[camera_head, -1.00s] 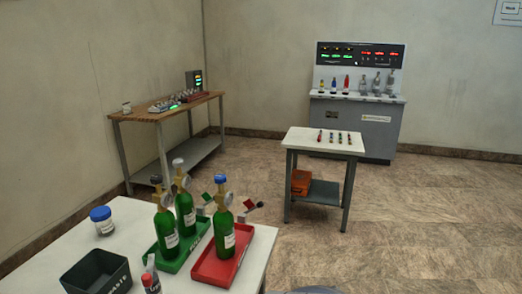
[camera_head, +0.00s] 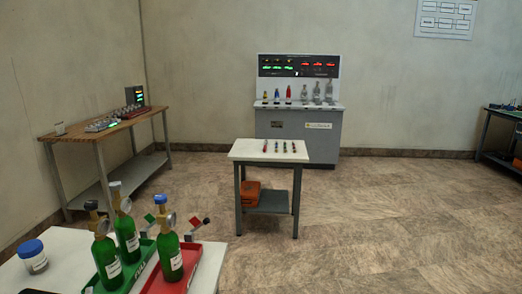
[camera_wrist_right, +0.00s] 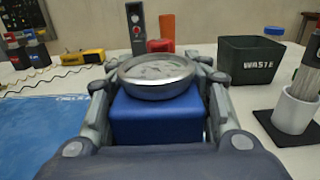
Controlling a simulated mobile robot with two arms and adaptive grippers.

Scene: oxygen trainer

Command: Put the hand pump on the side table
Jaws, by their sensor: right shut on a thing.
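A blue block with a round silver-rimmed gauge on top, which looks like the hand pump (camera_wrist_right: 157,118), fills the middle of the right wrist view. My right gripper (camera_wrist_right: 158,76) is shut on it, with a grey finger on each side. The pump's underside is hidden. A small table with a white top (camera_head: 243,151) and grey legs, likely the side table, stands mid-room in the head view. Several small items lie in a row on its top, and its front left part is bare. Neither gripper shows in the head view.
A near white table (camera_head: 207,272) carries green cylinders, a red tray (camera_head: 187,262) and a blue-lidded jar (camera_head: 33,258). The right wrist view shows a waste bin (camera_wrist_right: 249,66) and a white cup (camera_wrist_right: 295,110). The floor right of the small table is open.

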